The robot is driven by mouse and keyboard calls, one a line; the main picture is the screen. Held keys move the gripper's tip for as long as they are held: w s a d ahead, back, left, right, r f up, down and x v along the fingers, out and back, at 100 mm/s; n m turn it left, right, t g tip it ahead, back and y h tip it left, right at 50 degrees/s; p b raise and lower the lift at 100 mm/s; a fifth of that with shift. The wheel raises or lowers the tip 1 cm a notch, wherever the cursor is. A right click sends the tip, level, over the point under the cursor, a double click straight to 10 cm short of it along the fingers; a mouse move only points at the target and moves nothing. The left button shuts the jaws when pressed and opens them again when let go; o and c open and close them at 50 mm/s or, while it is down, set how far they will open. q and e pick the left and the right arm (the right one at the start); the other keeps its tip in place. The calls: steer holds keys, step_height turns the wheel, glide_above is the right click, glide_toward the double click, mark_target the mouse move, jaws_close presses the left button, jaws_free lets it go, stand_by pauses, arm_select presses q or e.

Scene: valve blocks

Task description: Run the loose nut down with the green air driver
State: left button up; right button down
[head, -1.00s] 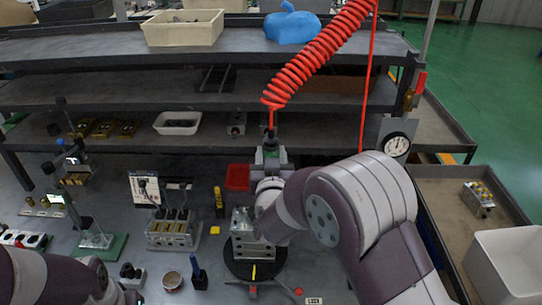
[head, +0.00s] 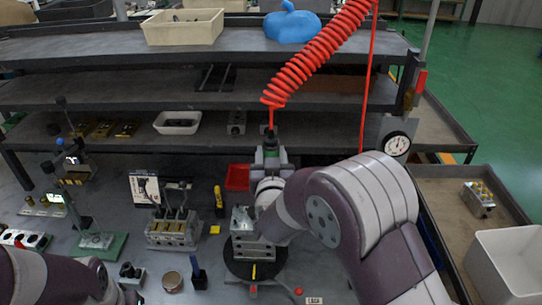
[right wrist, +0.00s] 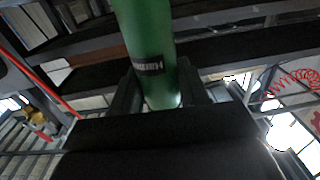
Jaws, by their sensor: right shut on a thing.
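The green air driver (head: 270,150) stands upright below the red coiled hose, above and behind the valve block on the round black stand. My right gripper (head: 268,168) is shut on it; the right wrist view shows the driver's green body (right wrist: 146,45) between the two dark fingers (right wrist: 160,92). The grey metal valve block (head: 250,246) sits on the black round stand (head: 270,268), partly behind my right arm. I cannot make out the loose nut or the driver's tip.
A second valve block (head: 173,230) with upright studs stands to the left. A red bin (head: 237,177), a yellow-black tool (head: 218,197) and a round tin (head: 172,281) are nearby. A dial gauge (head: 397,144) hangs at the right. The red hose (head: 320,50) runs up from the driver.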

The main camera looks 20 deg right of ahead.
mark_target(271, 129)
stand_by(0.7)
steer(key=shift+w+r+p, duration=0.2)
steer(key=shift+r+p, duration=0.1)
steer(key=shift+r, duration=0.1)
steer(key=shift+s+r+p, duration=0.1)
steer(key=shift+r+p, duration=0.3)
steer(key=shift+r, duration=0.25)
step_height(271, 129, up, 7)
steer(key=p, duration=0.4)
steer(key=shift+f, duration=0.3)
